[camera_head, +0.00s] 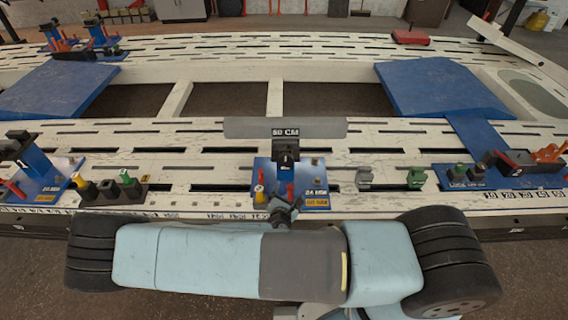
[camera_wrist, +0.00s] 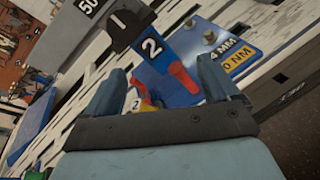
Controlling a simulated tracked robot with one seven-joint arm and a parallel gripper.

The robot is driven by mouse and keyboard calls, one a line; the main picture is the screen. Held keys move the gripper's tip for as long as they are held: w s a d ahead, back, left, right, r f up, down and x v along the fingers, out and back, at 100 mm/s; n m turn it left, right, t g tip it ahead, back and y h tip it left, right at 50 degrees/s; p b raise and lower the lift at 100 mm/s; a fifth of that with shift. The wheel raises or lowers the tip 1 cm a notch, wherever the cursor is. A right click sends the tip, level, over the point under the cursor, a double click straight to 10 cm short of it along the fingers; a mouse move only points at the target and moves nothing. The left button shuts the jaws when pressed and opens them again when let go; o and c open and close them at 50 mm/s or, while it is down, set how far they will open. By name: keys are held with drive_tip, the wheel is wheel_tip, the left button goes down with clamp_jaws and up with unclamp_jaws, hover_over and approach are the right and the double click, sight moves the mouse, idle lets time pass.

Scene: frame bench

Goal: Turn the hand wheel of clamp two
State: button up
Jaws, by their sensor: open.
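A clamp stands in the middle of the bench's near edge, on a blue base plate (camera_head: 318,172) with a black head (camera_head: 286,146). A red handle-like part (camera_wrist: 185,77) sits on the upright. A small yellow and red part (camera_wrist: 146,104) lies low between my fingers, partly hidden; I cannot tell which part is the hand wheel. My gripper (camera_wrist: 165,85) is open in front of the clamp, its fingers apart. I see no clear contact.
A block with coloured knobs (camera_head: 108,190) and another blue-based clamp (camera_head: 40,180) stand to the left. Blue ramps (camera_head: 445,88) lie behind.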

sight(285, 161)
drive_tip(key=w+n+t+y, duration=0.1)
drive_tip(key=w+n, duration=0.1)
drive_tip(key=w, duration=0.2)
drive_tip(key=w+r+n+t+y, duration=0.1)
drive_tip(key=w+n, duration=0.1)
drive_tip(key=w, duration=0.3)
drive_tip(key=w+n+t+y, duration=0.1)
drive_tip(key=w, duration=0.4)
drive_tip(key=shift+a+r+n, duration=0.15)
drive_tip(key=shift+r+n, duration=0.05)
drive_tip(key=shift+n, duration=0.2)
drive_tip(key=c, duration=1)
drive_tip(key=shift+a, duration=0.25)
drive_tip(key=shift+c, duration=0.3)
drive_tip(key=shift+d, duration=0.15)
